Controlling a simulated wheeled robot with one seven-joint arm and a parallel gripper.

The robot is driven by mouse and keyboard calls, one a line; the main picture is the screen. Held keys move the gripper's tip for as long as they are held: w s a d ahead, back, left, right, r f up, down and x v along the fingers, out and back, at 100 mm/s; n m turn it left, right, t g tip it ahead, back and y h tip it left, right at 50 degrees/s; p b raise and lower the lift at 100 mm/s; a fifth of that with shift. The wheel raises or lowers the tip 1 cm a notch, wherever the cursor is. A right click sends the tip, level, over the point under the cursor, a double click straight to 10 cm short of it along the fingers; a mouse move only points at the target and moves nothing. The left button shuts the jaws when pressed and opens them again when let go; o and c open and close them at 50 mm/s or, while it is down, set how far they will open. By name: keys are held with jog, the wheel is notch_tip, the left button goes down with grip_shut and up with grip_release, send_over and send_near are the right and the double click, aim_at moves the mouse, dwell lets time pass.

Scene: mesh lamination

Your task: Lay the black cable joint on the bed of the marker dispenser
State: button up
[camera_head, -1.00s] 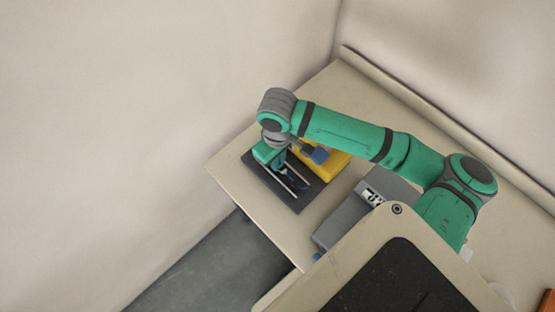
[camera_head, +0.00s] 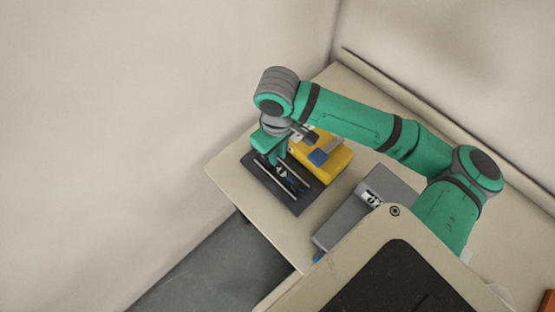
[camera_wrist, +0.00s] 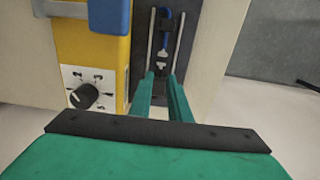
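A dark flat plate (camera_head: 300,206) with two pale rails, seemingly the dispenser's bed, lies beside a yellow body (camera_head: 335,165) with a blue flap. The plate also shows in the wrist view (camera_wrist: 186,62). A small pale piece shows beyond the fingertips.
A grey box (camera_head: 350,220) with a small white label stands to the right of the plate. The yellow body has a black knob (camera_wrist: 84,95) on a white dial. Bare table (camera_head: 235,170) shows left of the plate, near the table edge.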

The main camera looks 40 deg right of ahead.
notch_tip(320, 180, up, 6)
jog(key=shift+f, duration=0.1)
jog(key=shift+w+a, duration=0.1)
dwell(0.3)
